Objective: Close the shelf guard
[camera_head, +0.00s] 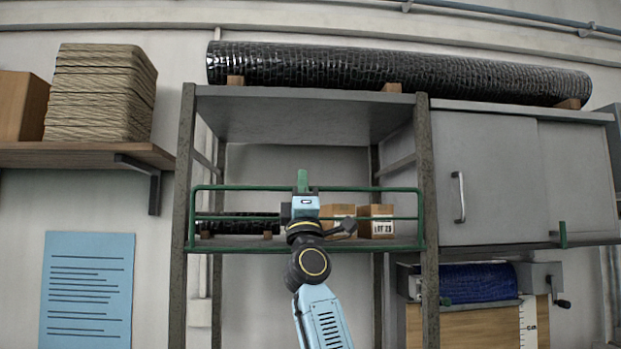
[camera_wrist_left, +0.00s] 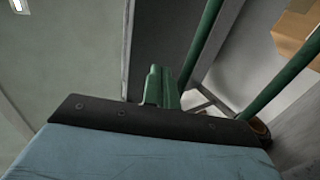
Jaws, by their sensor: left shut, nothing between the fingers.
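The shelf guard (camera_head: 240,188) is a green tube frame across the front of the grey shelf's (camera_head: 300,92) lower board. In the head view its ends overlap the two front posts. Whether it stands fully upright or leans out, I cannot tell. My left gripper (camera_head: 302,181) is in front of the guard's middle, its green fingers shut and empty, pointing up past the top rail. In the left wrist view the fingers (camera_wrist_left: 160,86) show beside green guard tubes (camera_wrist_left: 205,45). I cannot tell whether they touch. My right gripper is out of view.
Boxes (camera_head: 376,211) and a dark roll (camera_head: 238,223) sit behind the guard. A long black roll (camera_head: 400,70) lies on top of the shelf. A grey cabinet (camera_head: 495,180) adjoins on the right. A wooden shelf (camera_head: 80,155) with stacked cardboard is at left.

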